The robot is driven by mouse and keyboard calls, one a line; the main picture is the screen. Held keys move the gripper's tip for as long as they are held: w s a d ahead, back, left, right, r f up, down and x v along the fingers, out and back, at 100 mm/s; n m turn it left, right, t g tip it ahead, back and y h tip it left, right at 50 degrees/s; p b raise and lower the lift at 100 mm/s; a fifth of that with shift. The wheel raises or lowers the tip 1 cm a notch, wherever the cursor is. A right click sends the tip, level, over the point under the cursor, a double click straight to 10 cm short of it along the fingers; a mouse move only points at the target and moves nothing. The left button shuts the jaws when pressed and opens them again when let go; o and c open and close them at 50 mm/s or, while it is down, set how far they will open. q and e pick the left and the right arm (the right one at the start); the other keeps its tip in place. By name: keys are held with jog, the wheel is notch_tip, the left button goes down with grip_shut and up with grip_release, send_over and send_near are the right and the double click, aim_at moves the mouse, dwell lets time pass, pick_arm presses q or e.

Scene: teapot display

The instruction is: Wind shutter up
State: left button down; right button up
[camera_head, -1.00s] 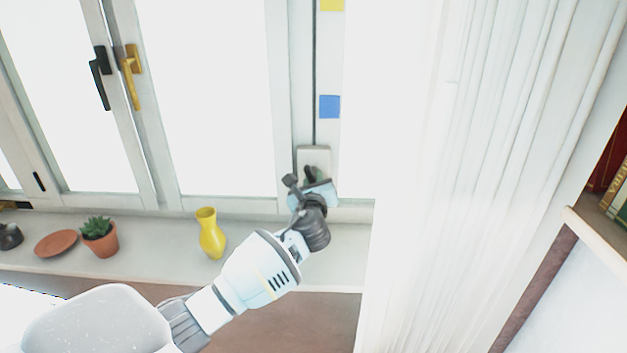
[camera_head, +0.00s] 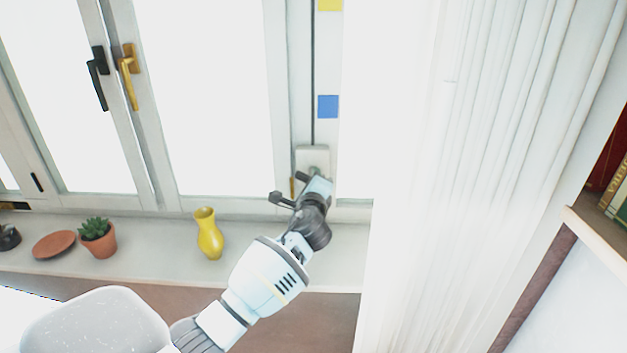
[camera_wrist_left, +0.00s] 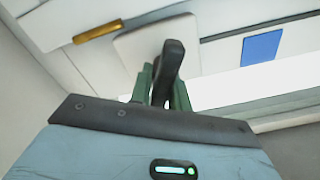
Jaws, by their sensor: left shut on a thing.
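The shutter winder is a pale box (camera_head: 313,154) low on the window frame, under a thin dark vertical line. In the left wrist view its pale plate (camera_wrist_left: 145,45) fills the upper middle. My left gripper (camera_head: 317,182) is at the lower part of this box, partly covering it. In the wrist view a dark handle (camera_wrist_left: 172,60) stands between the green fingers of my left gripper (camera_wrist_left: 163,88), which are shut on it. The handle's joint with the box is not clearly seen. My right gripper is not in view.
A blue square (camera_head: 328,106) and a yellow square (camera_head: 330,4) are on the frame above. A brass piece (camera_head: 292,187) is left of the gripper. A yellow vase (camera_head: 209,236) and potted plant (camera_head: 98,237) stand on the sill. A white curtain (camera_head: 470,180) hangs at right.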

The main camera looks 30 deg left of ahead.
pick_arm(q)
jog(key=shift+n, duration=0.3)
jog(key=c, duration=1.3)
grip_release()
jog(key=shift+c, duration=0.2)
jog(key=v, duration=0.8)
jog(key=shift+o, duration=0.2)
jog(key=shift+w, duration=0.1)
